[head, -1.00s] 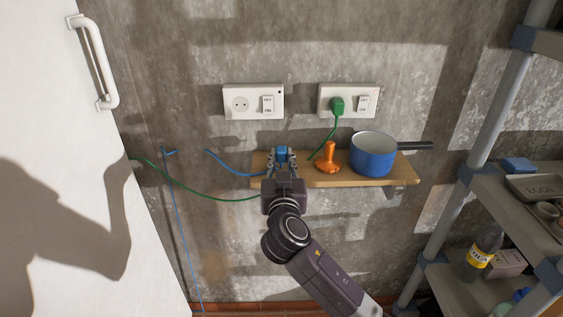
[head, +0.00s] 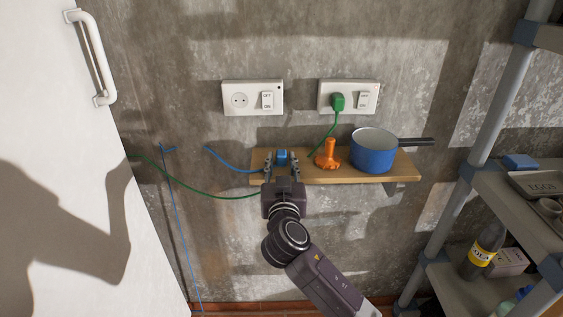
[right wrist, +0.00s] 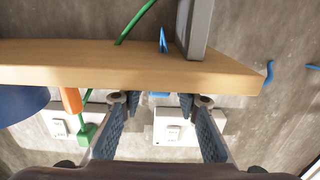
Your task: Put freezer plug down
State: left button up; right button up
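The blue plug (head: 282,157) rests on the wooden shelf (head: 400,172) near its left end, with a blue cord (head: 232,164) leading off to the left. My right gripper (head: 282,163) is open, with one finger on each side of the plug. In the right wrist view the fingers (right wrist: 160,101) stand apart, with gaps beside the plug (right wrist: 158,95), which is partly hidden by the shelf edge. The picture does not show for sure that this plug is the freezer's. My left gripper is not in view.
An orange object (head: 328,156) and a blue pot (head: 373,152) stand to the right on the shelf. Above are an empty socket (head: 240,99) and one holding a green plug (head: 338,102). A white door (head: 60,150) is left; a rack (head: 480,150) stands right.

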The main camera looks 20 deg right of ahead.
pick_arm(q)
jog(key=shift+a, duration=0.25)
pick_arm(e)
jog(key=shift+o, duration=0.3)
jog(key=shift+r, duration=0.1)
jog(key=shift+r+p, duration=0.25)
jog(key=shift+p, duration=0.1)
jog(key=shift+r+p, duration=0.4)
jog(key=shift+p, duration=0.1)
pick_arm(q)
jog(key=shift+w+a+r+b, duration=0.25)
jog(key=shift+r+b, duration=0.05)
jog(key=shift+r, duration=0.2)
pick_arm(e)
jog(key=v, duration=0.7)
jog(key=shift+s, duration=0.25)
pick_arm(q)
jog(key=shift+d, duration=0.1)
pick_arm(e)
jog(key=shift+a+f, duration=0.1)
